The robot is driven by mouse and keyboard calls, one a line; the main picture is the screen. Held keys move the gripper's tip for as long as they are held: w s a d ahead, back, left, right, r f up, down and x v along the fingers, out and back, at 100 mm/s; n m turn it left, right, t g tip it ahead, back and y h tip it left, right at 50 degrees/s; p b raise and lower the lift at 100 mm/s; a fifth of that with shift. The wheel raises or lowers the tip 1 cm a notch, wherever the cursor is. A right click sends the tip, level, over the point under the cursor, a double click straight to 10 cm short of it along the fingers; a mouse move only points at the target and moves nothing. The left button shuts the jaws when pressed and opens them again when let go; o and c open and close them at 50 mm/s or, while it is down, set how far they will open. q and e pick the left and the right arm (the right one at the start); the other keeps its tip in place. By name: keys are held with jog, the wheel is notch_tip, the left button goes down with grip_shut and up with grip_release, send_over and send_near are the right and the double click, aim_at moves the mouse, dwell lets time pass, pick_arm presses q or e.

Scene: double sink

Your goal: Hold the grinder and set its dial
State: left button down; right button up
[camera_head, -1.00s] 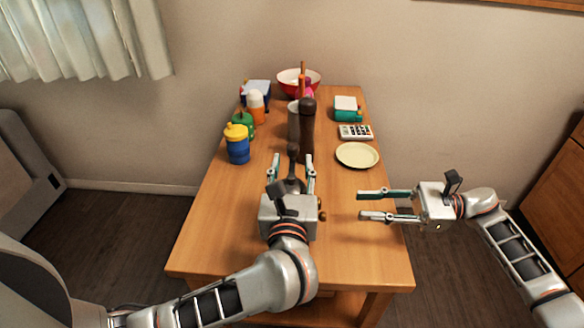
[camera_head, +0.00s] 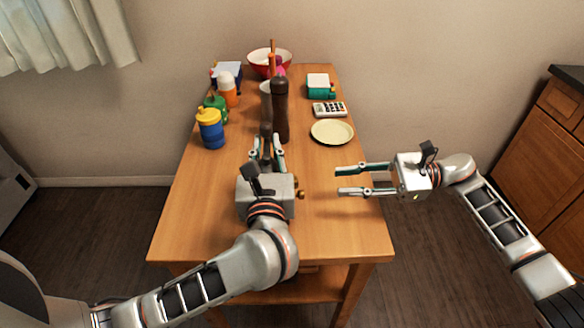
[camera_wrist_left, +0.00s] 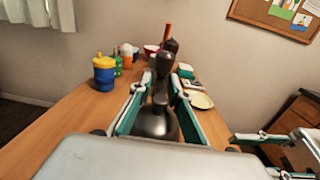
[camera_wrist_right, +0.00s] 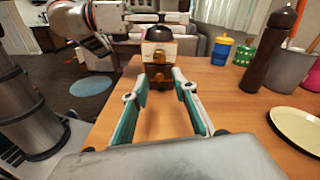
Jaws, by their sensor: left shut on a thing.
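The grinder (camera_wrist_left: 155,125) has a dark metallic dome with an upright dark handle, between my left fingers in the left wrist view. In the head view, my left gripper (camera_head: 265,143) is shut on it and hides most of its body. A brass knob (camera_head: 300,194) shows just right of the left gripper's palm. In the right wrist view, a brown lower body (camera_wrist_right: 157,74) with a small knob is straight ahead between my right fingers, some way off. My right gripper (camera_head: 338,183) is open and empty to the right of the grinder, apart from it, its fingers pointing left.
A tall dark brown mill (camera_head: 280,110) stands just beyond the left gripper. A cream plate (camera_head: 332,132) and a calculator (camera_head: 329,109) lie at the right. A blue cup with yellow lid (camera_head: 210,128) stands at the left. The near tabletop (camera_head: 330,230) is clear.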

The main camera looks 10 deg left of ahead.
jog(key=s+d+r+n+t+h, duration=0.2)
jog(key=s+r+n+t, duration=0.2)
jog(key=t, duration=0.1)
jog(key=x, duration=1.2)
jog(key=shift+r, duration=0.15)
jog(key=shift+m, duration=0.3)
grip_shut()
